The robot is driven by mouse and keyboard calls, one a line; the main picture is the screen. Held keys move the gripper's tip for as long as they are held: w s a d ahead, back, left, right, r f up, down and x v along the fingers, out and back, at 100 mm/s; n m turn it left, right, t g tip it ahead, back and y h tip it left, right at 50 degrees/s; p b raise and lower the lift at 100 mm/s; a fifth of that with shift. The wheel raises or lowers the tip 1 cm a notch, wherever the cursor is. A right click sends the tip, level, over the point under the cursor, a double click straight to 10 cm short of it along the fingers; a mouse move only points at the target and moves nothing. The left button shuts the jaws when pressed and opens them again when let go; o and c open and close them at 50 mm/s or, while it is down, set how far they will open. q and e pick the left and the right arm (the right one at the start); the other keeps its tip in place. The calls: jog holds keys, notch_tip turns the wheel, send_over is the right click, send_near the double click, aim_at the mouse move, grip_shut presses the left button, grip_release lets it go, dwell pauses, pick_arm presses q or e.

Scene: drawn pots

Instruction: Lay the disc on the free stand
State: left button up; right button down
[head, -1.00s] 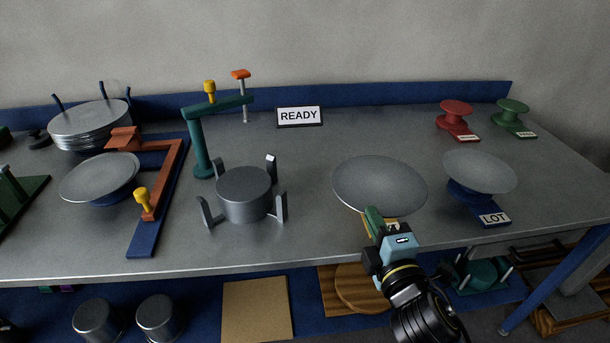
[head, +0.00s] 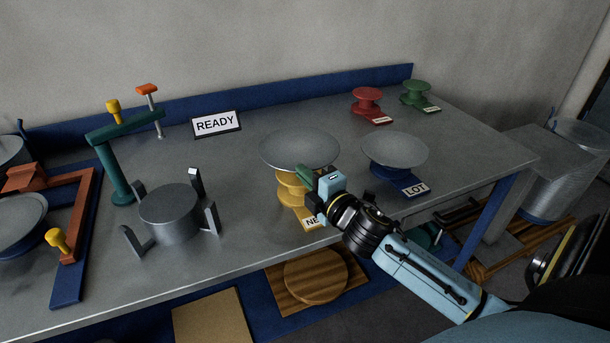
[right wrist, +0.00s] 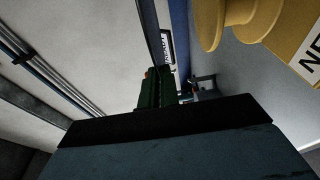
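A grey shallow disc (head: 300,148) hangs above the yellow stand (head: 293,196), with a gap between them. My right gripper (head: 308,177) is shut on its near rim; the green fingers also show in the right wrist view (right wrist: 156,88). The yellow stand shows there too (right wrist: 240,15), and its label is partly hidden. The blue stand (head: 385,175), labelled LOT, carries another grey disc (head: 396,149). The red stand (head: 367,101) and the green stand (head: 415,93) stand empty at the back right. Their labels are too small to read. My left gripper is out of view.
A grey pronged fixture (head: 170,215) and a teal clamp post (head: 118,165) stand on the left of the table (head: 235,185). A READY sign (head: 216,123) is at the back. The table between the sign and the red stand is clear.

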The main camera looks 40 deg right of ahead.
jog(key=shift+s+a, duration=0.1)
jog(key=shift+s, duration=0.05)
jog(key=shift+f+b, duration=2.1)
jog(key=shift+f, duration=0.8)
jog(key=shift+f+b, duration=0.4)
jog(key=shift+f, duration=0.25)
jog(key=c, duration=1.6)
grip_release()
jog(key=shift+o, duration=0.2)
jog(key=shift+s, duration=0.1)
jog(key=s, duration=1.3)
jog(key=shift+a, duration=0.25)
